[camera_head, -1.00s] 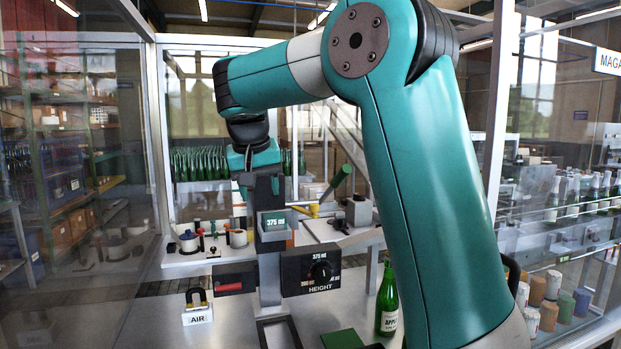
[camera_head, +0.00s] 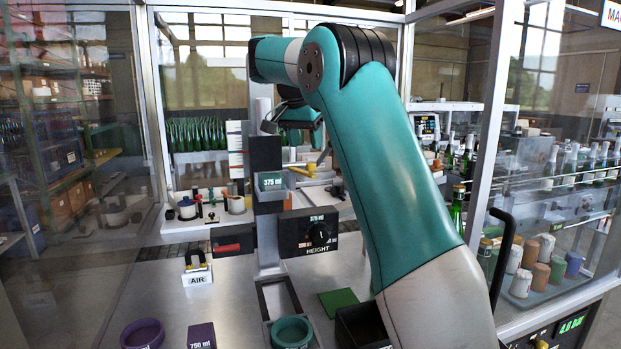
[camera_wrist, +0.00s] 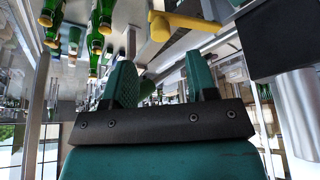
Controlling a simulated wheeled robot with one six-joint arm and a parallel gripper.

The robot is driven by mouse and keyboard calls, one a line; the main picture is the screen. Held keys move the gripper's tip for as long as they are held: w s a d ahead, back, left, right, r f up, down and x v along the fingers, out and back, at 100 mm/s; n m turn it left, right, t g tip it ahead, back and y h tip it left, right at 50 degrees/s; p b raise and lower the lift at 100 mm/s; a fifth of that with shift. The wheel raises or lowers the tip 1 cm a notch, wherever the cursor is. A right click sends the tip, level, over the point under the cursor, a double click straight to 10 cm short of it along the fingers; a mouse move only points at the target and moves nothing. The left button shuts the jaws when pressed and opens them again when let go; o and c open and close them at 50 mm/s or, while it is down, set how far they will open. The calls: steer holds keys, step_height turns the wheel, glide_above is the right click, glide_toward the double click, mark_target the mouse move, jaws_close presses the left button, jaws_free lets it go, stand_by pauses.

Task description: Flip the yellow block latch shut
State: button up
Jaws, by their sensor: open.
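A yellow latch handle (camera_head: 306,169) lies on the back bench, right of the column with the 375 ml display. In the wrist view a yellow bar with a rounded end (camera_wrist: 182,25) shows at the top, beyond the fingers. My gripper (camera_wrist: 160,82) is open, with nothing between its two green fingers. The yellow bar is apart from the fingers. In the head view my gripper hangs above the back bench, and its fingertips are not clear there. I cannot tell the latch's exact angle.
The column with the 375 ml display (camera_head: 271,182) and the HEIGHT dial box (camera_head: 309,233) stand in front of the bench. The AIR block (camera_head: 197,275) is at left. Green bottles (camera_wrist: 97,40) show in the wrist view. A purple ring (camera_head: 142,334) sits at front left.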

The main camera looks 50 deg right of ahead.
mark_target(311, 164)
steer(key=b+x, duration=0.2)
steer(key=x, duration=0.4)
steer(key=shift+d+f, duration=0.2)
steer(key=shift+f, duration=0.05)
steer(key=shift+c, duration=0.2)
jaws_close()
